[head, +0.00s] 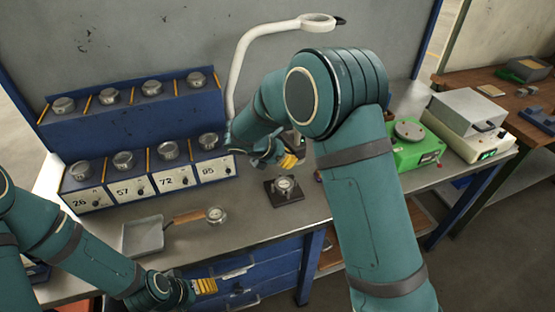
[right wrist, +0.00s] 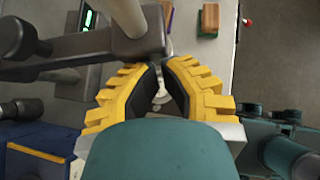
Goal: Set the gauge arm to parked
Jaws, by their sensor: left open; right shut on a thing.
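My right gripper (head: 291,160) is above the black square base (head: 289,196) with a round dial, on the bench. In the right wrist view its yellow fingers (right wrist: 162,66) are closed in at the end of a dark gauge arm (right wrist: 100,44), which runs left past a pale post (right wrist: 126,16). A thin light piece (right wrist: 160,92) shows between the fingers; the gripped part is mostly hidden. In the head view my right arm and hand hide most of the gauge arm. My left gripper (head: 205,286) is open and empty at the bench's front edge.
A white curved lamp arm (head: 240,65) rises behind. A green device (head: 415,152) and grey box (head: 466,112) stand right.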

